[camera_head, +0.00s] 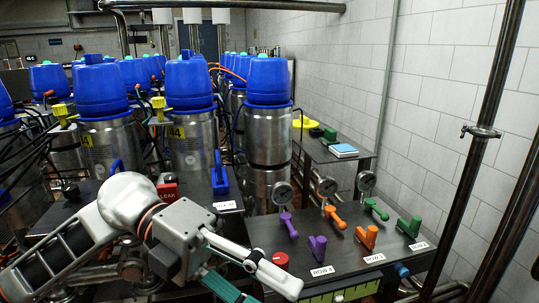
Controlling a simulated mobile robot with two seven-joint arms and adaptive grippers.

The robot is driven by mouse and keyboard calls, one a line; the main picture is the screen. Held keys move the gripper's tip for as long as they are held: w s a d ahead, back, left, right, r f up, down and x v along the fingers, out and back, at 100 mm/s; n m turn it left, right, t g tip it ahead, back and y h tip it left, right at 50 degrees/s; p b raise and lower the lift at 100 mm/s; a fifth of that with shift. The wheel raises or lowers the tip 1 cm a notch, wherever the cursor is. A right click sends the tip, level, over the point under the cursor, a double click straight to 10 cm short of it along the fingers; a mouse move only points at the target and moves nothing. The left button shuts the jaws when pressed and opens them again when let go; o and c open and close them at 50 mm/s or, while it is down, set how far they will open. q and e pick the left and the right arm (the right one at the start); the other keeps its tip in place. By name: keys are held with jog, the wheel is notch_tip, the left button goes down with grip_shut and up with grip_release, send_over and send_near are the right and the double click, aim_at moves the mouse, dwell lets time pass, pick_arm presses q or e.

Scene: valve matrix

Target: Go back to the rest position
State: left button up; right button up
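My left arm comes in from the lower left, and its grey and white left gripper (252,275) hangs over the front of the panels, pointing to the lower right. A teal-green bar (224,287) shows beside its finger; I cannot tell whether they touch. The finger opening is not clear from this angle. My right gripper is not in view. The dark valve panel (262,234) right of the gripper carries two rows of purple, orange and green handles, such as a purple handle (317,248) and an orange handle (367,237). A red knob (281,260) sits close to the gripper.
Pressure gauges (282,193) stand behind the handles. A blue lever (219,174) and a red LEAK block (168,190) stand behind my arm. Steel tanks with blue caps (189,82) fill the back left. Dark pipes (483,150) run along the tiled wall at right.

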pick_arm(q)
jog(key=w+a+f+n+t+h, duration=0.2)
jog(key=w+a+n+t+h, duration=0.1)
jog(key=w+n+t+h, duration=0.6)
jog(key=w+a+f+n+t+y, duration=0.4)
jog(key=a+f+n+t, duration=0.15)
jog(key=f+n, duration=0.2)
jog(key=w+a+f+n+t+y, duration=0.45)
jog(key=f+n+t, duration=0.25)
jog(key=f, duration=0.2)
jog(key=s+a+f+n+y, duration=0.2)
jog(key=a+f+n+y, duration=0.15)
jog(key=a+f, duration=0.4)
jog(key=s+a+f+n+y, duration=0.2)
jog(key=s+a+f+y, duration=0.15)
jog(key=f, duration=0.75)
jog(key=s+a+f+n+g+y, duration=0.1)
jog(key=s+a+f+g+y, duration=0.2)
jog(key=s+f, duration=0.35)
jog(key=s+a+f+n+g+y, duration=0.1)
jog(key=s+a+f+n+g, duration=0.1)
jog(key=s+a+f, duration=0.4)
jog(key=w+d+n+t, duration=0.1)
jog(key=d+n, duration=0.3)
jog(key=d, duration=0.8)
jog(key=shift+w+d+n, duration=0.3)
jog(key=shift+w+d, duration=0.1)
jog(key=shift+w, duration=0.3)
